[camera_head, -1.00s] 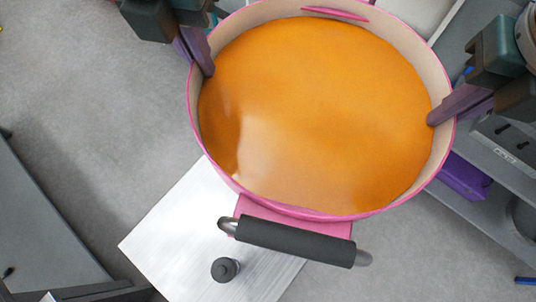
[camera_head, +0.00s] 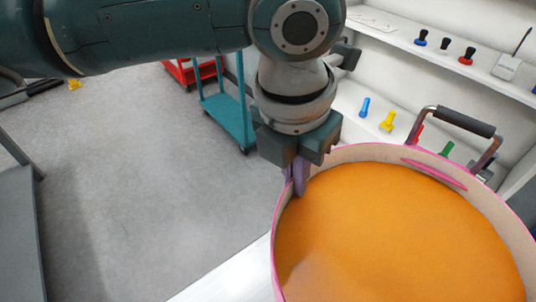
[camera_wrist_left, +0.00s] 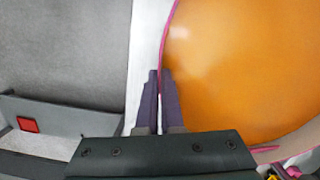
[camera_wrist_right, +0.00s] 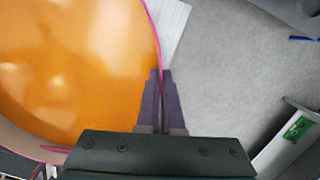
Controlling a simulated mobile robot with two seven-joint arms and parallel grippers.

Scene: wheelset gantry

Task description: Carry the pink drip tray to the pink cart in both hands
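The pink drip tray (camera_head: 365,153) is a wide round pan with a pink rim, a beige inner wall and an orange surface inside. A black bar handle (camera_head: 465,122) stands at its far side. My left gripper (camera_head: 298,182) is shut on the tray's left rim; the left wrist view shows its purple fingers (camera_wrist_left: 159,95) on either side of the wall. My right gripper is out of the head view. In the right wrist view its fingers (camera_wrist_right: 161,95) are shut on the opposite rim. I cannot make out a pink cart in any view.
A teal cart (camera_head: 228,118) and a red cart (camera_head: 190,70) stand at the back left. White shelves with small coloured tools (camera_head: 387,121) line the back right. A pale metal surface (camera_head: 235,280) lies below the tray. Grey floor is clear at left.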

